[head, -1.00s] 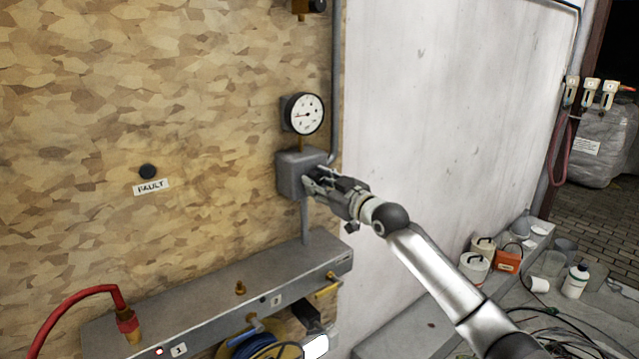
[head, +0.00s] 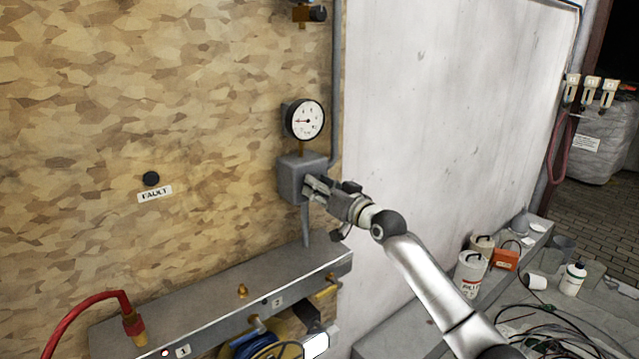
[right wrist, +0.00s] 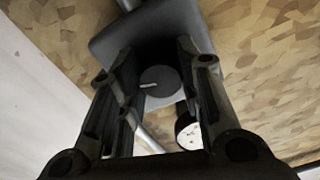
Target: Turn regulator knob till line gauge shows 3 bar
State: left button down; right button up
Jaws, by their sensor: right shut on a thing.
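The line gauge (head: 305,120) is a round white dial on the board's right edge. Its needle points roughly left; the scale figures are too small to read surely. Below it is the grey regulator box (head: 291,180). My right gripper (head: 310,188) is at the front of the box and hides the knob in the head view. In the right wrist view the round dark knob (right wrist: 160,80), with a pale mark line, sits between the fingers of the right gripper (right wrist: 158,88), which is shut on it. The gauge (right wrist: 187,133) shows partly there. My left gripper is out of view.
A grey ledge (head: 215,305) with a red hose (head: 80,305) and brass fittings runs below. A black FAULT button (head: 151,178) is on the board. The white wall (head: 440,120) is bare.

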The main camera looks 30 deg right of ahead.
jog(key=shift+m+p, duration=0.7)
jog(key=shift+m, duration=1.3)
jog(key=o, duration=1)
jog(key=shift+s, duration=0.1)
jog(key=s, duration=1.1)
jog(key=shift+s+d, duration=0.4)
jog(key=shift+d, duration=0.05)
